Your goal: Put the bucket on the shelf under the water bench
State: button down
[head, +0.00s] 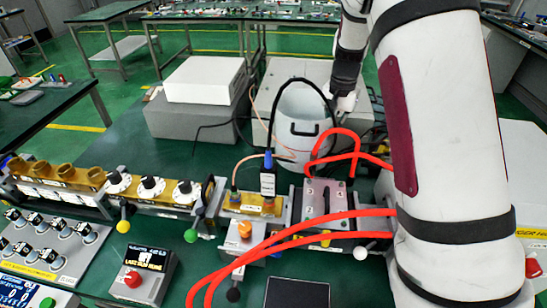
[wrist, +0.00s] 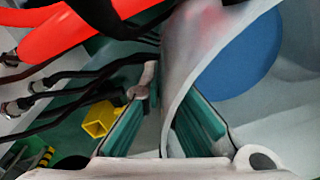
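The white bucket (head: 298,135) stands upright on the green bench top, with a thin black handle arched over it. My gripper (head: 345,102) is at the bucket's right rim in the head view; its fingers are mostly hidden there. In the wrist view my gripper (wrist: 162,105) is open, its two green fingers apart with the pale bucket wall (wrist: 185,55) running between them. A blue round surface (wrist: 240,60) shows inside the bucket. The water bench and its shelf cannot be identified for sure; a green bench with a lower shelf (head: 120,48) stands at the back left.
Red hoses (head: 320,222) and cables run close to the bucket's front and right. A row of waveguide parts (head: 150,188) lies in front. A white box on a grey box (head: 205,80) stands left of the bucket. Green floor (head: 290,42) is clear behind.

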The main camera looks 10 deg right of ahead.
jog(key=shift+f+p, duration=0.45)
jog(key=shift+f, duration=4.65)
jog(key=c, duration=2.3)
grip_release()
jog(key=shift+f, duration=0.2)
jog(key=o, duration=0.5)
jog(key=shift+r, duration=0.1)
